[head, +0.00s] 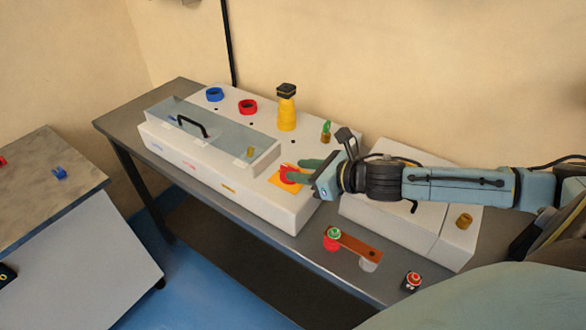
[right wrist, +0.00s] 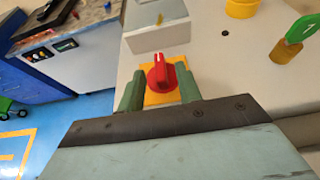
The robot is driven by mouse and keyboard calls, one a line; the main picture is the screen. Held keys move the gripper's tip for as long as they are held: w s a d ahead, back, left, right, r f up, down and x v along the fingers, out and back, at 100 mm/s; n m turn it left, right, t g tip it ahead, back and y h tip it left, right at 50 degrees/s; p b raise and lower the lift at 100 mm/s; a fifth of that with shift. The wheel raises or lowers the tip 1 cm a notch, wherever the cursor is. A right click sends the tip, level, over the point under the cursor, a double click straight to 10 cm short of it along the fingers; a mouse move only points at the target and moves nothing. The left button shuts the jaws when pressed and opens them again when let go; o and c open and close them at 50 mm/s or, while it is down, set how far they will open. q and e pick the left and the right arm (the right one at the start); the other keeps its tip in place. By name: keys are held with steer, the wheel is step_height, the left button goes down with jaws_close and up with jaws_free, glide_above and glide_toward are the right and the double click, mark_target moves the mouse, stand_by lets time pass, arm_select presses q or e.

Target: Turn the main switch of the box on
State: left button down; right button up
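The main switch is a red rotary knob (head: 288,173) on a yellow plate (head: 281,184), on top of the white box (head: 262,206) near its right front corner. In the right wrist view the knob (right wrist: 160,73) shows a white mark at its far end. My right gripper (head: 305,170) reaches in from the right, low over the box. Its two green fingers are apart, one on each side of the knob, with nothing visibly clamped. Contact with the knob cannot be told. My left gripper is not in view.
A clear-covered tray with a black handle (head: 192,126) lies on the box. Blue (head: 215,94) and red (head: 248,106) rings, a yellow post (head: 287,112) and a green key (head: 326,128) stand behind.

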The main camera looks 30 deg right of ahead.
mark_target(294, 169)
steer(key=shift+x, duration=1.55)
steer(key=shift+s, duration=0.1)
jaws_close()
